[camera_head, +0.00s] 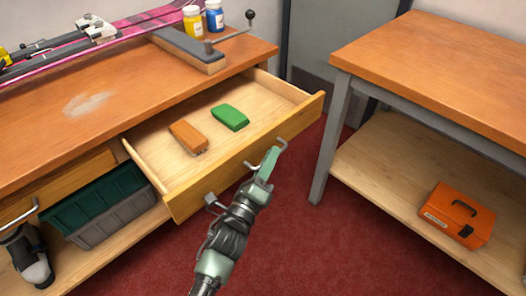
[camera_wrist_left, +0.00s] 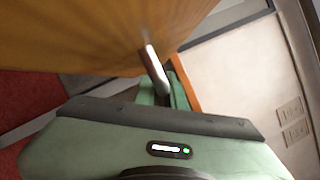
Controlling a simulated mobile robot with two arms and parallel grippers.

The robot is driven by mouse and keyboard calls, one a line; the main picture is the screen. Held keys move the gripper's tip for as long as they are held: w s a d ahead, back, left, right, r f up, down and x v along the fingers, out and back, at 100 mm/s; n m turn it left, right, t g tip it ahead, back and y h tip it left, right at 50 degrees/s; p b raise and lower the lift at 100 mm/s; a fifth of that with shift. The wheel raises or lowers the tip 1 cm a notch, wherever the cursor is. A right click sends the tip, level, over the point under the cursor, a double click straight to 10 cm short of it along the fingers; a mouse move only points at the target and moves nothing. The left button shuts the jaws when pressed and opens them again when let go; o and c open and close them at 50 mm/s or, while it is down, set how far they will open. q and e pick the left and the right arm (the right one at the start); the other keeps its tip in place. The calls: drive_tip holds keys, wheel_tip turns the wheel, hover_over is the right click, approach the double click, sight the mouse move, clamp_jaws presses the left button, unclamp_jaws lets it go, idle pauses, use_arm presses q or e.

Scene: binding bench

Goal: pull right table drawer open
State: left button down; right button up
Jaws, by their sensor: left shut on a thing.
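The right table drawer (camera_head: 245,160) is pulled well out from under the wooden bench top, and its inside shows. An orange block (camera_head: 188,136) and a green block (camera_head: 230,117) lie in it. My left gripper (camera_head: 269,163) is at the middle of the drawer front, shut on the metal drawer handle (camera_head: 280,144). In the left wrist view the handle (camera_wrist_left: 154,66) runs from the drawer front (camera_wrist_left: 90,35) down to the gripper, where the fingers are partly hidden. My right gripper is not in view.
A shut left drawer (camera_head: 70,180) is beside it, above a green bin (camera_head: 95,200) on the lower shelf. A second table (camera_head: 440,65) stands at the right with an orange case (camera_head: 458,215) on its shelf. Red carpet (camera_head: 300,235) is clear between them.

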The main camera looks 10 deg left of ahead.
use_arm(q)
drive_tip(key=shift+s+f, duration=0.1)
drive_tip(key=shift+f, duration=0.05)
drive_tip(key=c, duration=1.8)
unclamp_jaws()
drive_tip(key=shift+o, duration=0.2)
drive_tip(key=v, duration=0.7)
drive_tip(key=shift+s, duration=0.35)
drive_tip(key=shift+a+f, duration=0.1)
